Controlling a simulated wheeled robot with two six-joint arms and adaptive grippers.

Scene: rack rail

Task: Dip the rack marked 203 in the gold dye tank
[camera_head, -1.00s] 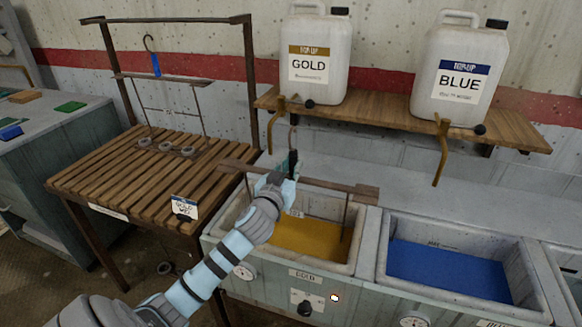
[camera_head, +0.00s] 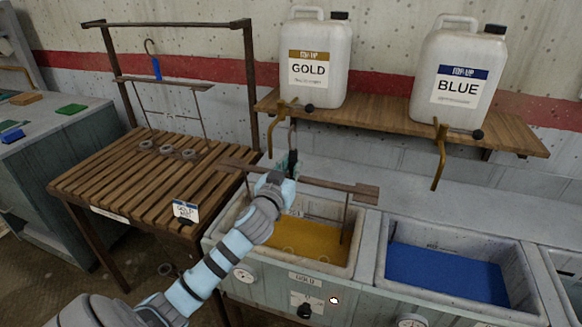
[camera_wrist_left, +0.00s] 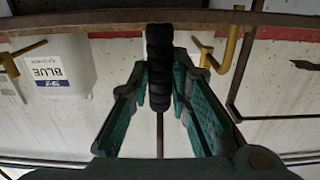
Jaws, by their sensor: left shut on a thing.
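My left gripper (camera_head: 286,166) is shut on the black grip of a rack over the gold tank. In the left wrist view the teal fingers stand on both sides of the black grip (camera_wrist_left: 159,68). The rack's wooden crossbar (camera_head: 335,186) spans above the gold dye tank (camera_head: 226,219). Its rods run down into the tank, and faint ring shapes show at the surface of the gold dye (camera_head: 308,240). My gripper and forearm hide part of the rack. No number can be read on it. My right gripper is not in view.
A blue dye tank (camera_head: 378,262) stands to the right. GOLD (camera_head: 318,50) and BLUE (camera_head: 455,60) jugs stand on a wooden shelf (camera_head: 515,133) behind.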

